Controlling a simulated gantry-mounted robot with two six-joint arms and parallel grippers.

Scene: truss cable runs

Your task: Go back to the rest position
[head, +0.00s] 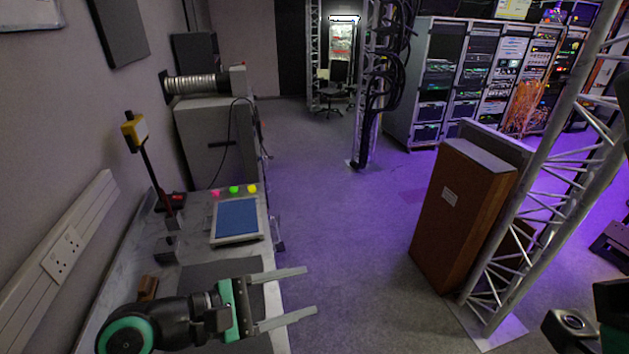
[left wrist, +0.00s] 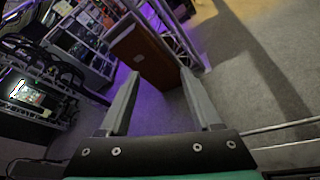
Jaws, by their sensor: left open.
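My left gripper (head: 312,291) reaches in from the left in the head view, above the right edge of the grey bench. Its two long grey fingers are apart and nothing is between them. In the left wrist view the same gripper (left wrist: 163,85) shows open and empty, with the floor beyond the fingers. Of my right arm only a dark part shows at the lower right corner of the head view; its gripper fingers do not show.
A bench (head: 115,270) along the left wall bears a blue-topped panel (head: 237,218) and a yellow-headed post (head: 140,130). A brown cabinet (head: 452,215) stands by a metal truss (head: 545,205) at right. Server racks (head: 440,85) line the back. Mid-floor is clear.

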